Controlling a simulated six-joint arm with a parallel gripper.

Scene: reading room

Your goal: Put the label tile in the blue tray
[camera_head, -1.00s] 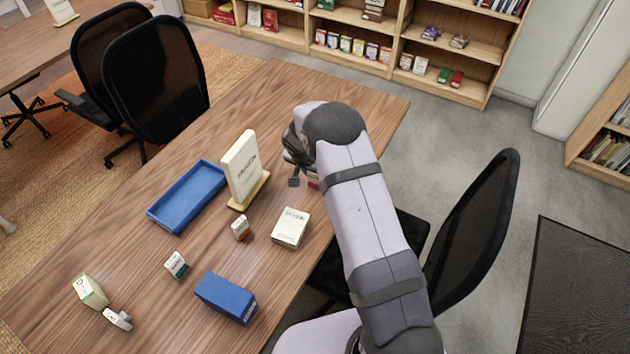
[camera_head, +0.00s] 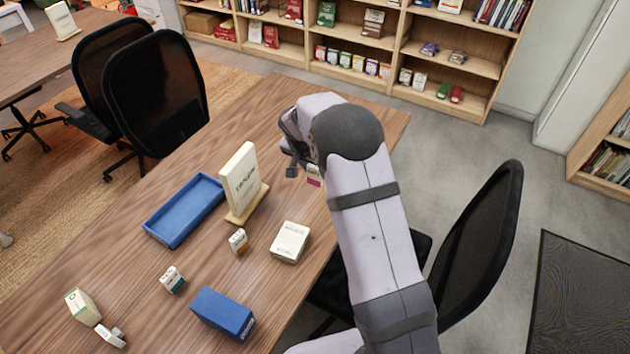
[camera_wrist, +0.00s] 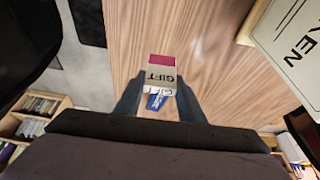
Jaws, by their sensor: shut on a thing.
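My gripper (camera_wrist: 158,88) is shut on a small label tile (camera_wrist: 161,72), whitish with a magenta band and the word GIFT upside down in the wrist view. In the head view the tile (camera_head: 314,178) shows in part below my gripper, at the right side of the table. A small blue and white patch also shows between the fingers; I cannot tell what it is. The blue tray (camera_head: 151,232) is shallow, open and empty. It lies left of my gripper, beyond the upright sign.
A cream sign on a wooden base (camera_head: 241,180) stands between my gripper and the tray. A cream box (camera_head: 290,242), an orange-white tile (camera_head: 238,241), a teal-white tile (camera_head: 172,279) and a blue box (camera_head: 223,313) lie nearer. Black chairs (camera_head: 157,95) flank the table.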

